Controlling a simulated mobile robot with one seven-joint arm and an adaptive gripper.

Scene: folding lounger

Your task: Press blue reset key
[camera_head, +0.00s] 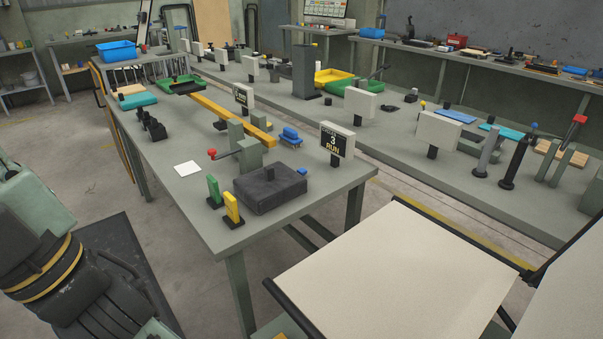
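A small blue block (302,172) sits at the back right of a dark grey box (270,188) on the near workbench; it may be the blue reset key, but it is too small to tell. A larger blue piece (290,136) sits farther back on the same bench. A sign reading "3 RUN" (336,143) stands to the right of the blue block. My gripper is not clearly in view; parts of my own body fill the lower left, apart from the bench.
The bench (245,239) also holds a green upright block (213,190), a yellow one (232,208), a red-knobbed lever (212,154) and a long yellow bar (228,118). The lounger's pale panel (400,270) fills the lower right. Floor shows left of the bench.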

